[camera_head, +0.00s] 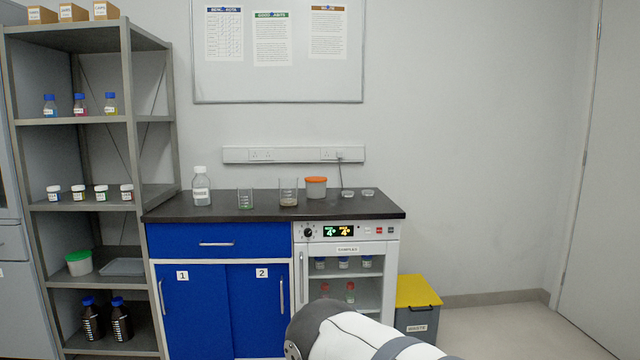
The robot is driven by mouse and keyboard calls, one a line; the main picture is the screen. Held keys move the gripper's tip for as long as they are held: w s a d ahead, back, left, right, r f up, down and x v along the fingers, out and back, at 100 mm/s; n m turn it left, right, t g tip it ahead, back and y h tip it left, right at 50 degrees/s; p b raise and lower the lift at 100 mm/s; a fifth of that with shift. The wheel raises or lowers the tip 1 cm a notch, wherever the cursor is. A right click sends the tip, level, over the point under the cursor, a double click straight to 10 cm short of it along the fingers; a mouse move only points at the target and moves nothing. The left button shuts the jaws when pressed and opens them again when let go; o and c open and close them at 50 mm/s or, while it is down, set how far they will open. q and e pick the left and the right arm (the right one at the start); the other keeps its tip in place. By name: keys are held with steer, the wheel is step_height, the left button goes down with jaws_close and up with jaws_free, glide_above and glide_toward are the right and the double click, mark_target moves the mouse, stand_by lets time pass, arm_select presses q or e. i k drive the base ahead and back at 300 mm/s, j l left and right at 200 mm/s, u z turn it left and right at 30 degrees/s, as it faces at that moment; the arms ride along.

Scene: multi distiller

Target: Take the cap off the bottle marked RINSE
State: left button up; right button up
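A clear bottle with a white cap and a white label (202,186) stands upright at the left end of the dark counter (225,211). The lettering on its label is too small to read with certainty, but it could be RINSE. Its cap (200,170) sits on top of it. Part of one of my arms shows at the bottom centre, well short of the counter. Neither gripper shows in the view.
Two beakers (289,192) (245,198), an orange-lidded tub (316,188) and small dishes (348,193) stand on the counter right of the bottle. A grey shelf unit (130,120) stands close on the left. A yellow-lidded waste bin (418,291) stands on the right, with open floor beyond.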

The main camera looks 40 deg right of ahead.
mark_target(201, 185)
steer(key=z, duration=0.6)
steer(key=i+j, duration=0.25)
steer(key=i, duration=0.2)
steer(key=i+j, duration=0.3)
steer(key=i, duration=0.15)
steer(key=i+j, duration=0.25)
steer(key=i, duration=0.2)
steer(key=i+j, duration=0.25)
steer(key=i, duration=0.2)
